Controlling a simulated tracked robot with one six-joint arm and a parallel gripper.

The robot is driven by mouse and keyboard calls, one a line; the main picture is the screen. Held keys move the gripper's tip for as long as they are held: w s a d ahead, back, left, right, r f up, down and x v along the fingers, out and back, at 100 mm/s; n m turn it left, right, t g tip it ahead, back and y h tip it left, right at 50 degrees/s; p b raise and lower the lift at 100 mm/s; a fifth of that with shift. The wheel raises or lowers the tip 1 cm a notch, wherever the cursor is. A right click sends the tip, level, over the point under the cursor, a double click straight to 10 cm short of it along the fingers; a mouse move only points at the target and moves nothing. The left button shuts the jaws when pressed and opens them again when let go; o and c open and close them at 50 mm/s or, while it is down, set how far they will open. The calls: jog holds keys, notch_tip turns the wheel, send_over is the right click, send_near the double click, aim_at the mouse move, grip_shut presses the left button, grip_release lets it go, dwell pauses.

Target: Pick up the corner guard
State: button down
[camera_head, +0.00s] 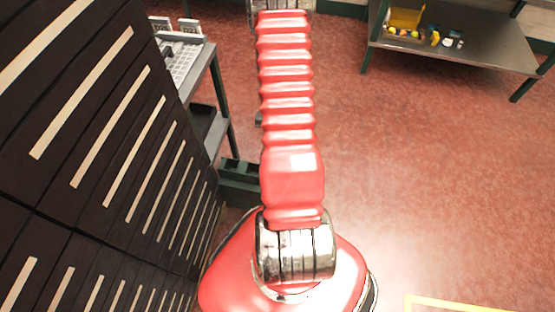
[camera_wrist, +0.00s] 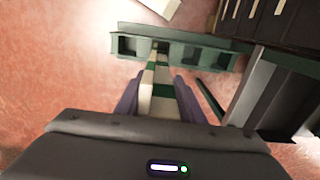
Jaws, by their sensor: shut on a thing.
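The corner guard (camera_wrist: 163,92), a long narrow piece with white and green bands, lies between the two fingers of my gripper (camera_wrist: 158,82) in the wrist view. The fingers are shut on it. Its far end reaches toward a dark green slotted base (camera_wrist: 190,48); I cannot tell whether they touch. Its near end is hidden behind my gripper's body. In the head view my arm fills the middle, and neither my gripper nor the corner guard can be made out.
In the head view, a tall dark drawer cabinet (camera_head: 95,130) stands on the left, with a grey shelf cart (camera_head: 205,75) beside it. A metal table (camera_head: 490,45) with small items is at the top right.

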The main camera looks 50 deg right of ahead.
jog(key=shift+r, duration=0.2)
notch_tip(320, 180, up, 18)
jog(key=shift+f, duration=0.15)
dwell(0.7)
dwell(0.5)
